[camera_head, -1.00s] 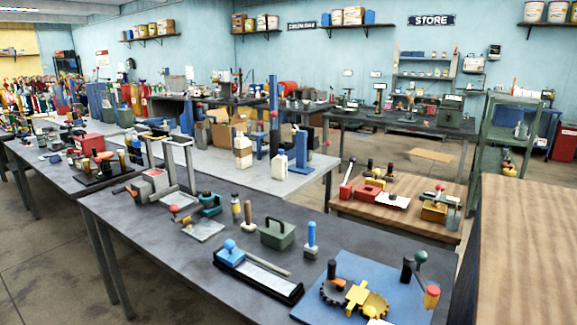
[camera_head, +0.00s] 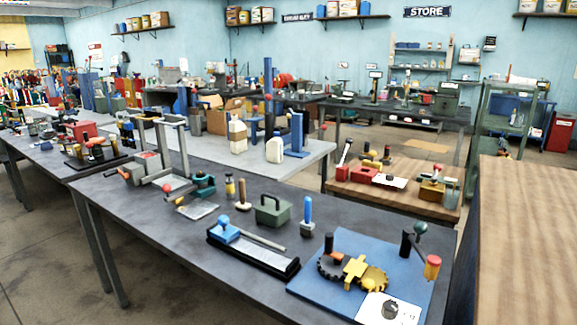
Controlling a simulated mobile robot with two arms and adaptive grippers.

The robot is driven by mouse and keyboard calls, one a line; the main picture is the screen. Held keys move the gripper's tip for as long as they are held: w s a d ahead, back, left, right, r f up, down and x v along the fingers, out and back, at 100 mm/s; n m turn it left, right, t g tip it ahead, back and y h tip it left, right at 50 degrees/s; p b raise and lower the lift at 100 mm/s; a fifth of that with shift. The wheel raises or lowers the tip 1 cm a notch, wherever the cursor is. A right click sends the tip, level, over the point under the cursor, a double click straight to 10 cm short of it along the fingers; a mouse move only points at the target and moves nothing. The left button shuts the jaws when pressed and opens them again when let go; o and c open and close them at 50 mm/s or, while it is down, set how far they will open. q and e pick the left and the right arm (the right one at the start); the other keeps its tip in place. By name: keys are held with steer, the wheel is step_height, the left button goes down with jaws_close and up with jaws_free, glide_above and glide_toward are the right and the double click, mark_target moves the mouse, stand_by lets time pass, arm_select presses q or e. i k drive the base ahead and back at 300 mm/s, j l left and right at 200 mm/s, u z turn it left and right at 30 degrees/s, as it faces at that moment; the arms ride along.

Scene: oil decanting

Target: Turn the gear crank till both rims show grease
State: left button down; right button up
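The gear set stands on a blue board (camera_head: 312,283) at the near right of the dark bench. It has a black toothed gear (camera_head: 326,270) at left and a yellow toothed gear (camera_head: 375,280) at right, with a yellow block (camera_head: 354,269) between them. An upright dark handle with an orange-brown base (camera_head: 330,247) rises by the black gear; it looks like the crank grip. Grease on either rim cannot be made out at this size. Neither of my grippers is in view.
On the board are a white card (camera_head: 388,309), a black post with a grey-green ball lever (camera_head: 420,228) and an orange-topped yellow piece (camera_head: 432,268). A black tray with a blue-handled tool (camera_head: 254,255) lies left. A wooden block (camera_head: 528,240) stands close at right.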

mark_target(332, 264)
steer(key=k+l+u, duration=0.1)
steer(key=l+u, duration=0.25)
steer(key=k+l+u, duration=0.15)
steer(key=l+u, duration=0.25)
steer(key=k+l+u, duration=0.15)
steer(key=u, duration=0.2)
steer(key=l, duration=0.1)
